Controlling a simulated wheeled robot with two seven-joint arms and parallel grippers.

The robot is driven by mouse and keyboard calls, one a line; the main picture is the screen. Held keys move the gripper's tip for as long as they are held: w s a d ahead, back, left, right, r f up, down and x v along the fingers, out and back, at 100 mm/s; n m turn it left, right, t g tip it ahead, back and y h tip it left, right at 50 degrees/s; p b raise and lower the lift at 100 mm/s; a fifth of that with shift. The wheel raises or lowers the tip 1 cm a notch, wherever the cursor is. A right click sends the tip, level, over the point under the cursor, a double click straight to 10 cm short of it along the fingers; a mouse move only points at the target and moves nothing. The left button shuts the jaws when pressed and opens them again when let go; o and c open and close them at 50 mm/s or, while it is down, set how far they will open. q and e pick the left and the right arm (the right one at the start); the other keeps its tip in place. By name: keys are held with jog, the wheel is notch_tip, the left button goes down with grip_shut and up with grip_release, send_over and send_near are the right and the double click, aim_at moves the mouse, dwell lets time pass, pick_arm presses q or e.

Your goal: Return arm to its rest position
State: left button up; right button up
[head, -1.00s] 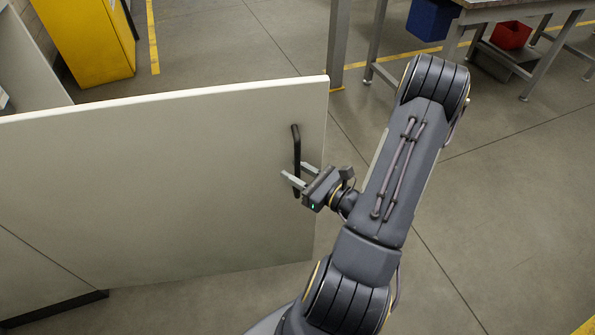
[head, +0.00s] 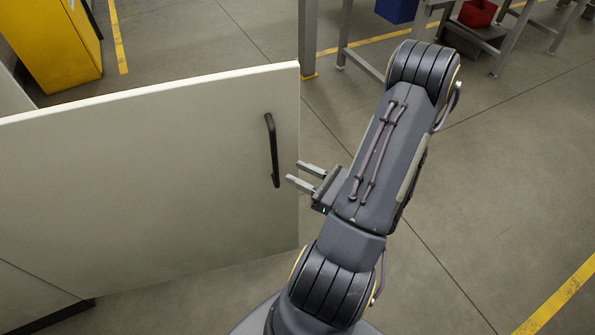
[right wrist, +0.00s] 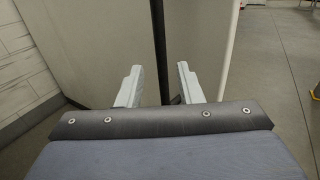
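My right gripper (head: 298,174) is open and empty, just to the right of the black handle (head: 272,150) on the pale door (head: 150,180) in the head view. A gap shows between its fingertips and the handle. In the right wrist view the two fingers of my right gripper (right wrist: 159,80) stand apart, with the dark upright handle (right wrist: 160,45) beyond them and nothing held. The door stands swung open, its free edge (right wrist: 230,50) to the right of the handle. My left gripper is not in either view.
A yellow cabinet (head: 50,45) stands at the back left. A metal-legged table (head: 345,35) with a blue bin (head: 397,9) and a red bin (head: 477,12) near it is at the back. The grey floor (head: 500,180) to the right is clear.

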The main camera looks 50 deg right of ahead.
dwell(0.4)
jog(key=s+a+r+n+g+y+p, duration=0.1)
jog(key=a+r+n+g+y+p, duration=0.2)
jog(key=a+r+n+g+y, duration=0.55)
jog(key=a+r+n+g+y+p, duration=0.25)
jog(key=a+r+n+g, duration=0.25)
jog(key=a+n, duration=0.75)
pick_arm(q)
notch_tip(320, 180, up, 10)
jog(key=p, duration=0.4)
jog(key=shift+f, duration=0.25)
pick_arm(e)
notch_tip(320, 180, up, 6)
jog(key=s+d+n+t+h, duration=0.1)
jog(key=d+n+h, duration=0.1)
jog(key=n+h, duration=0.7)
jog(key=shift+s+r+n, duration=0.25)
jog(key=shift+s+n, duration=0.15)
jog(key=shift+n, duration=1.2)
